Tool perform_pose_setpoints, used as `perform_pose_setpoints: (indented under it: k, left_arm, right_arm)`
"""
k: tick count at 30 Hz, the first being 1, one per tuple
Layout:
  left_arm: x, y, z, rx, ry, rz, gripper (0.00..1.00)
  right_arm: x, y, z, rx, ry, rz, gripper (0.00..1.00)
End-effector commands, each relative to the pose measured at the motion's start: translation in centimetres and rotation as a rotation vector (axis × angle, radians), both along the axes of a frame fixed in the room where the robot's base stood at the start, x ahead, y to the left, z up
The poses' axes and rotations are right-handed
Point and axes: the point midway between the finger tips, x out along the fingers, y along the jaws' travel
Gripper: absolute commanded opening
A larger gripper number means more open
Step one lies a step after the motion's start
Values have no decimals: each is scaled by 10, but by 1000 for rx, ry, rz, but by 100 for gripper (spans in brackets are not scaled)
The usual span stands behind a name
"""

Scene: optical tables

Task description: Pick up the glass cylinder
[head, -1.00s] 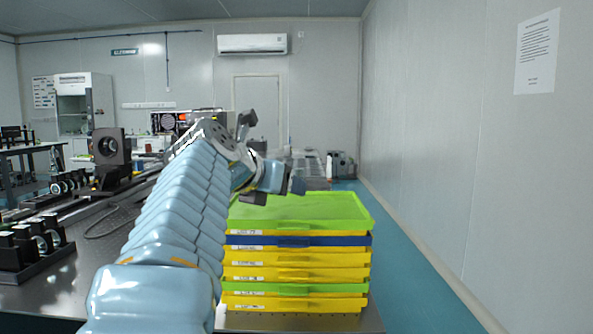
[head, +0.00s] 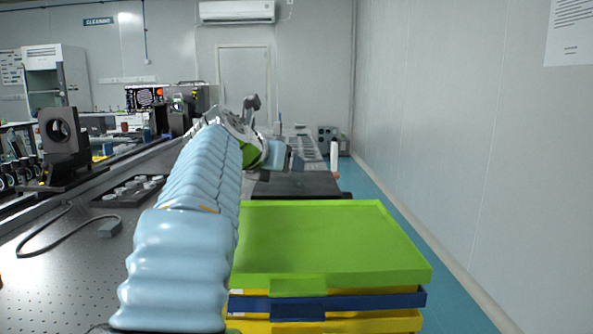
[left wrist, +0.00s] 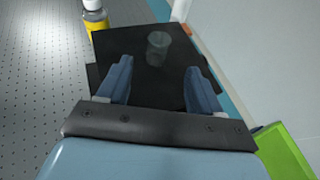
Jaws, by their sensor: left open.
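The glass cylinder (left wrist: 158,48) is a small, clear, faint shape on a black plate (left wrist: 130,42) in the left wrist view. I cannot make it out in the head view. My left gripper (left wrist: 158,64) is open, its two blue fingers on either side of the line to the cylinder, which appears beyond the fingertips with nothing held. My right gripper is in neither view.
A stack of trays with a green top tray (head: 330,240) stands in front of the plate. A white upright tube (head: 334,155) is at the plate's right. A yellow bottle (left wrist: 96,20) stands at its upper left in the wrist view. Optical mounts (head: 62,140) are on the left table.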

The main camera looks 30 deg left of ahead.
Motion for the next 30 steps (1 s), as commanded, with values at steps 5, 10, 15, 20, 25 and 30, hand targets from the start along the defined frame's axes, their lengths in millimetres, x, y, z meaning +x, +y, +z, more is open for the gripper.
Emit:
perform_pose_setpoints:
  k: [5,10,15,20,25,30]
  left_arm:
    - [22,3,-9,1,1,2,65]
    - [33,5,-12,1,0,3,65]
    - [55,11,-18,3,1,4,65]
    - [71,12,-25,2,0,1,65]
    - [75,11,-27,1,-1,-1,65]
    - [75,11,-27,1,-1,0,56]
  right_arm:
    - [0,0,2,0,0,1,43]
    - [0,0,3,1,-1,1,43]
    - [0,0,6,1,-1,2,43]
    - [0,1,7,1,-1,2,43]
    - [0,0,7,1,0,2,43]
    - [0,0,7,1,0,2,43]
